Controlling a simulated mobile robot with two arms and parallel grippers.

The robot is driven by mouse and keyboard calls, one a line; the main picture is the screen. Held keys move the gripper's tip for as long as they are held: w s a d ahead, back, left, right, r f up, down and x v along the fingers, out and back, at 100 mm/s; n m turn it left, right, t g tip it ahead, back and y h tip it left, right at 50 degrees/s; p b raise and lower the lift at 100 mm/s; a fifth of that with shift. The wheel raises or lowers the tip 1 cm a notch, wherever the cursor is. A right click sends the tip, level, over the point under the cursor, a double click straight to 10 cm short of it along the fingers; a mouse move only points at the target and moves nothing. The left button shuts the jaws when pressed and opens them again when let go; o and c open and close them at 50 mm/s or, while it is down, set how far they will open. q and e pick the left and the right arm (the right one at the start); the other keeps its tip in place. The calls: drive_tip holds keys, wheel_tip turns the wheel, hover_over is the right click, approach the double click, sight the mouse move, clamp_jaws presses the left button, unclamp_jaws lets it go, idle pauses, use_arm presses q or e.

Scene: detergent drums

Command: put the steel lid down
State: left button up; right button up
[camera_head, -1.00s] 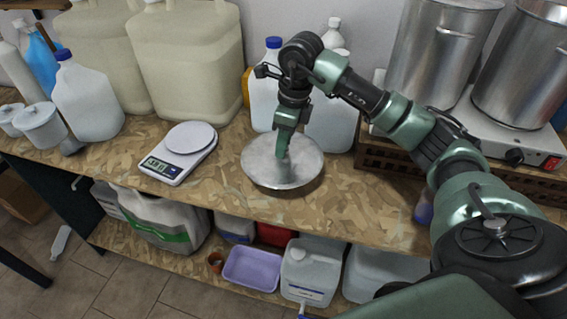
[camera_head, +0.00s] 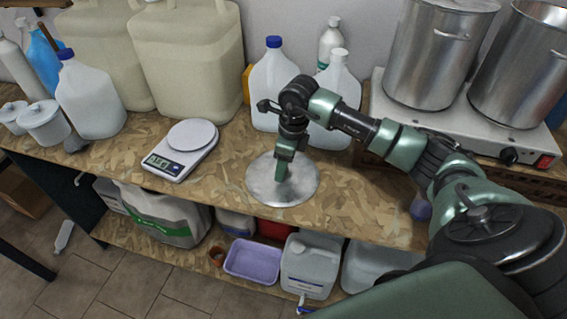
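The steel lid (camera_head: 302,187) is a round, shiny grey disc. It appears to lie flat on the wooden bench top (camera_head: 215,205), between the scale and the hot plate. My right gripper (camera_head: 281,176) points down over the middle of the lid, with its fingertips at the lid's centre. The fingers look close together, and whether they hold a knob is hidden. My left gripper is not in view.
A digital scale (camera_head: 182,150) stands left of the lid. White jugs (camera_head: 274,85) stand behind it. Steel pots (camera_head: 433,60) sit on a hot plate (camera_head: 450,132) at right. A lower shelf holds a purple tub (camera_head: 253,262) and jugs.

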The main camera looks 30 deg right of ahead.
sight(290, 176)
drive_tip(key=shift+r, duration=0.1)
wheel_tip(290, 176, up, 12)
drive_tip(key=s+d+b, duration=0.1)
drive_tip(key=b, duration=0.3)
drive_tip(key=shift+s, duration=0.15)
idle(0.5)
